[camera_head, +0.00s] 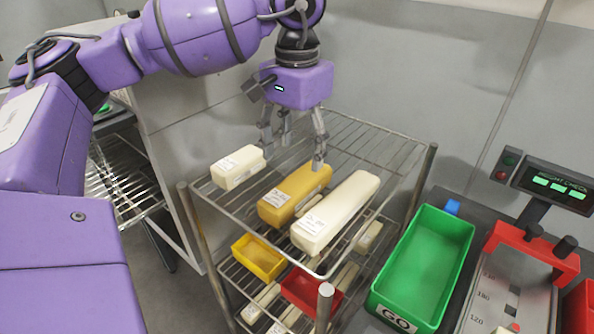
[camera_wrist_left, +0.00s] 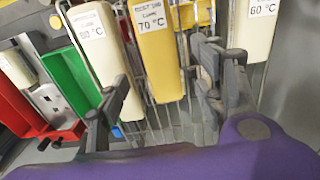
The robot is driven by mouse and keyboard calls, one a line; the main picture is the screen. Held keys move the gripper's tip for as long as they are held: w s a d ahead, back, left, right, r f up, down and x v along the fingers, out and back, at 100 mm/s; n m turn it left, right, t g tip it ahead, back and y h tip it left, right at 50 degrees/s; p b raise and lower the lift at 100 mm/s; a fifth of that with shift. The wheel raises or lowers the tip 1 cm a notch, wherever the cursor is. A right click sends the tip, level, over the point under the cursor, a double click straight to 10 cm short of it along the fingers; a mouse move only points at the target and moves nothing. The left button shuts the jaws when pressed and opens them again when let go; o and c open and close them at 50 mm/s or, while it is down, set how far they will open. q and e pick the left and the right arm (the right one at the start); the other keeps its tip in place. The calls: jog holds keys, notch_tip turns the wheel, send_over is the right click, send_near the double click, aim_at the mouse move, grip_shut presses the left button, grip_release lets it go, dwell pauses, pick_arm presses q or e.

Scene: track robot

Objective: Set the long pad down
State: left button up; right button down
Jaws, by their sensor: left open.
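The long cream pad (camera_head: 338,212) lies on the top wire shelf of a rack, on the right of the row of pads. It also shows at the left in the left wrist view (camera_wrist_left: 98,62), with a label that seems to read 80 °C. A yellow pad (camera_head: 296,193) marked 70 °C (camera_wrist_left: 160,65) lies beside it. A short white pad (camera_head: 238,167) marked 60 °C (camera_wrist_left: 262,28) lies at the left. My left gripper (camera_head: 292,150) is open and empty, above the back end of the yellow pad. My right gripper is out of view.
The wire rack (camera_head: 385,140) has bare shelf behind the pads. Lower down are a yellow bin (camera_head: 258,258) and a red bin (camera_head: 308,292). A green GO tray (camera_head: 425,262) and a red-framed gauge (camera_head: 510,290) with a weight-check display (camera_head: 556,186) stand at the right.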

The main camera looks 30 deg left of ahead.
aim_at(296, 181)
pick_arm(q)
notch_tip(296, 181, up, 4)
jog(key=shift+r, duration=0.1)
jog(key=shift+s, duration=0.1)
dwell(0.6)
